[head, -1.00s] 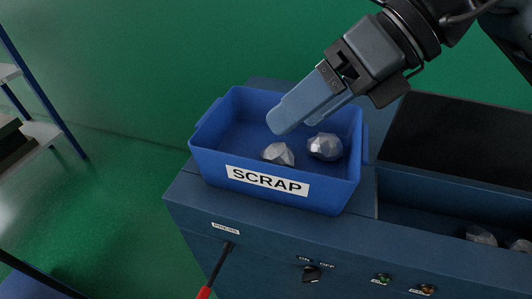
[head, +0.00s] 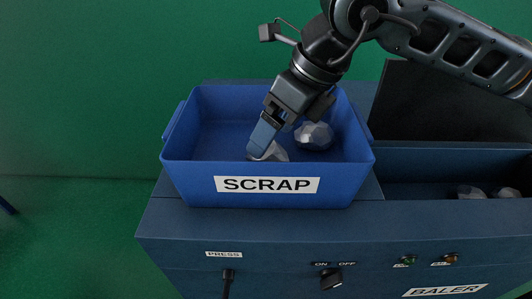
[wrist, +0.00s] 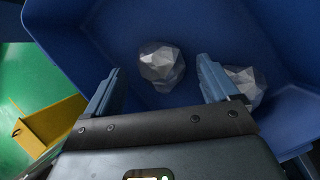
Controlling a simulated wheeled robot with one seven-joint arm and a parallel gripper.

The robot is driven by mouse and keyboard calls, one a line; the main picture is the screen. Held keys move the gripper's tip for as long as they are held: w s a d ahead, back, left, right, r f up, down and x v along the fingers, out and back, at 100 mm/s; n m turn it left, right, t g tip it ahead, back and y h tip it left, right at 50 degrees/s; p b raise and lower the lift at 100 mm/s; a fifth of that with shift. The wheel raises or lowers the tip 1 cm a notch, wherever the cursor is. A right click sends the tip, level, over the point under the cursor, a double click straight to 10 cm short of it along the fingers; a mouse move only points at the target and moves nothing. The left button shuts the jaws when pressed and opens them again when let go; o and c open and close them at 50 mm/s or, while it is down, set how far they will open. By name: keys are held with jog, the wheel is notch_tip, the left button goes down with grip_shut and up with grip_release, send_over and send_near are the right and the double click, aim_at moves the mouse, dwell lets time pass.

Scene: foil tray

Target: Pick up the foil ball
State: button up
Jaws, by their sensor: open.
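Two faceted silver foil balls lie in the blue bin labelled SCRAP (head: 190,150). The left foil ball (head: 277,154) is partly hidden behind my gripper (head: 257,150) in the head view. The right foil ball (head: 314,136) lies a little behind it and to the right. In the wrist view, one foil ball (wrist: 161,65) shows between and beyond the open fingers of my gripper (wrist: 162,82). The other foil ball (wrist: 244,85) is partly hidden by the right finger. My gripper is open and empty, pointing down into the bin.
The bin stands on a blue baler (head: 200,225) with a PRESS lever (head: 228,280) and an ON/OFF switch (head: 331,279) on its front. More foil balls (head: 472,192) lie in the baler's open chamber at right. A yellow object (wrist: 50,127) shows at lower left in the wrist view.

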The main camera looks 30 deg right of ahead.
aim_at(275, 153)
jog(key=shift+x, duration=1.9)
jog(key=shift+c, duration=0.4)
jog(key=c, duration=1.1)
jog(key=shift+r, duration=0.2)
